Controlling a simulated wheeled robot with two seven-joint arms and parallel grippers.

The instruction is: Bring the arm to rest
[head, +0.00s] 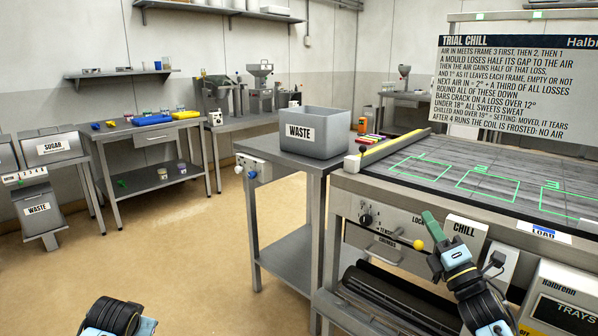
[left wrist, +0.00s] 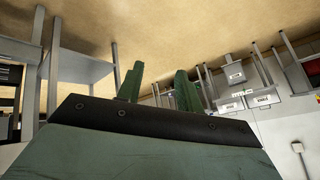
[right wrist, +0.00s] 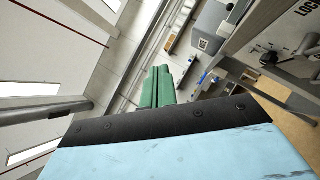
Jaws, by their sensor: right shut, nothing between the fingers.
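My right gripper (head: 432,222) has green fingers and is raised in front of the machine's front panel, beside the CHILL label. In the right wrist view its two fingers (right wrist: 158,87) lie together with nothing between them. My left arm shows at the bottom left of the head view, with its fingers out of frame. In the left wrist view my left gripper (left wrist: 158,88) has its two green fingers well apart, with nothing between them.
The machine's top (head: 400,172) has green outlined frames. A grey WASTE bin (head: 325,146) stands on the side table left of it. A yellow knob (head: 418,244) is close to my right gripper. A TRAYS display (head: 565,312) is at the lower right.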

